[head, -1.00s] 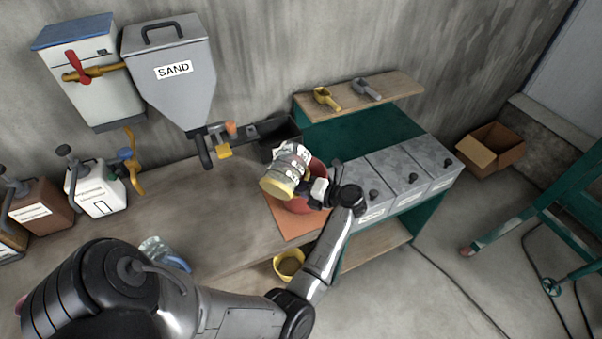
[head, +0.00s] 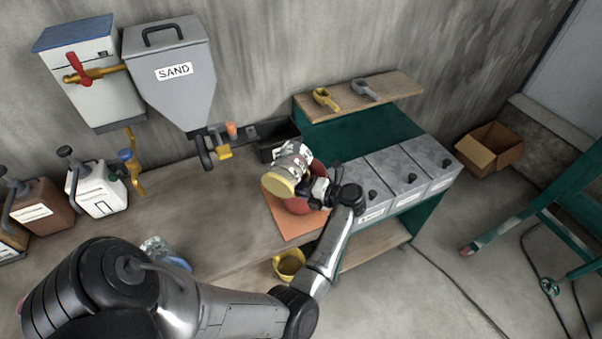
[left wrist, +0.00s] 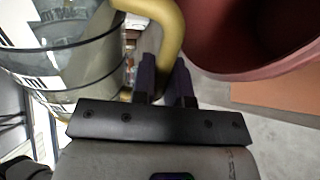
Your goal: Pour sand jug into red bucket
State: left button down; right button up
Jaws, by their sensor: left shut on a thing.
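My left gripper (left wrist: 167,85) is shut on the yellow handle (left wrist: 165,25) of the sand jug. In the head view, the jug (head: 292,158) is a clear-walled cylinder with markings and a yellowish end facing lower left. It is held tilted over or beside the red bucket (head: 297,206), partly hiding it; the exact gap cannot be told. In the left wrist view, the jug (left wrist: 75,65) fills the left and the red bucket (left wrist: 245,45) the upper right. No sand stream is visible. My left gripper (head: 318,190) is beside the jug. My right gripper is not in view.
An orange mat (head: 280,221) lies under the bucket on the workbench. Grey lidded bins (head: 398,178) stand to the right. The sand hopper (head: 170,75) hangs on the wall, with jerrycans (head: 97,190) at the left. A yellow bucket (head: 289,264) sits lower down. The bench middle is fairly clear.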

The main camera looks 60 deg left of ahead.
aim_at(292, 174)
pick_arm(q)
jog(key=shift+s, duration=0.1)
jog(key=shift+m, duration=0.3)
jog(key=shift+s+d+r+m+g+p, duration=0.1)
jog(key=shift+r+m+g+p, duration=0.25)
jog(key=shift+p, duration=0.5)
jog(key=shift+s+d+r+m+g+p, duration=0.1)
jog(key=shift+r+m+g+p, duration=0.2)
jog(key=shift+m+p, duration=0.25)
jog(key=shift+r+p, duration=0.25)
jog(key=shift+p, duration=0.3)
jog(key=shift+r+m+p, duration=0.4)
jog(key=shift+m+p, duration=0.2)
jog(key=shift+m, duration=0.1)
dwell(0.5)
jog(key=shift+r+m+g+h+p, duration=0.25)
jog(key=shift+m+g+h+p, duration=0.05)
jog(key=shift+g+p, duration=0.05)
jog(key=shift+r+m+p, duration=0.3)
jog(key=shift+p, duration=0.05)
dwell(0.6)
jog(key=shift+r+m+g+p, duration=0.3)
jog(key=shift+r+m+p, duration=0.1)
jog(key=shift+m+p, duration=0.15)
dwell(0.5)
